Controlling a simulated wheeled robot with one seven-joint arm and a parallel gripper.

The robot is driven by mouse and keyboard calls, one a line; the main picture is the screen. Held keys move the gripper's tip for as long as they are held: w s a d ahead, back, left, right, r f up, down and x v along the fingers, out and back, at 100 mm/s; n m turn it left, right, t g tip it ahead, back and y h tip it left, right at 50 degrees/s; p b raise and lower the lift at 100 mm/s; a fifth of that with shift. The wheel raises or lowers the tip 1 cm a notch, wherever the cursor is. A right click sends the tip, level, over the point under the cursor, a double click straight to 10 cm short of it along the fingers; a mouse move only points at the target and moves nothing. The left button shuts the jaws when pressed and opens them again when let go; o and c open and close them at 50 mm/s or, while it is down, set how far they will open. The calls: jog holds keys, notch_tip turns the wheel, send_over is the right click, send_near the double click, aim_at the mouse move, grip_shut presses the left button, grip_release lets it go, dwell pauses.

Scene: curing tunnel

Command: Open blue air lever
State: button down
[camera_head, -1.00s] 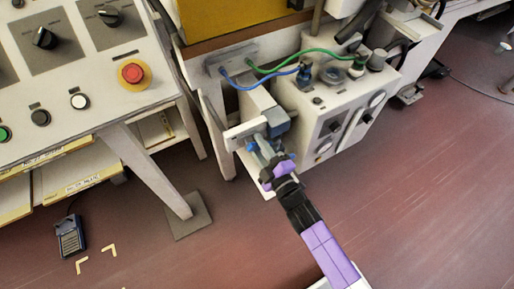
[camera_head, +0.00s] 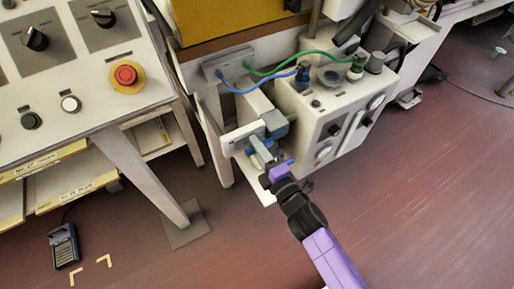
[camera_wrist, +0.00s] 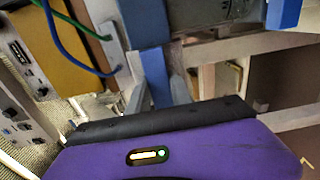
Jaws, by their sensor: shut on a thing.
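The blue air lever (camera_wrist: 154,72) shows in the wrist view as a blue bar running down between my gripper's grey fingers. My gripper (camera_wrist: 160,92) is shut on it. In the head view my gripper (camera_head: 262,155) is at the pale bracket on the left side of the white valve box (camera_head: 325,105). Small blue bits of the lever (camera_head: 250,150) show beside the fingers there. The fingers and purple wrist hide most of the lever, so its exact angle cannot be told.
A blue hose (camera_head: 245,88) and a green hose (camera_head: 300,58) run above the lever to fittings on the box. A control desk (camera_head: 95,105) with a red button (camera_head: 126,75) stands at left. The red floor (camera_head: 420,200) at right is clear.

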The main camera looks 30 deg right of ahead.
dwell(0.3)
jog(key=c, duration=1.2)
grip_release()
jog(key=shift+o, duration=0.2)
jog(key=s, duration=0.8)
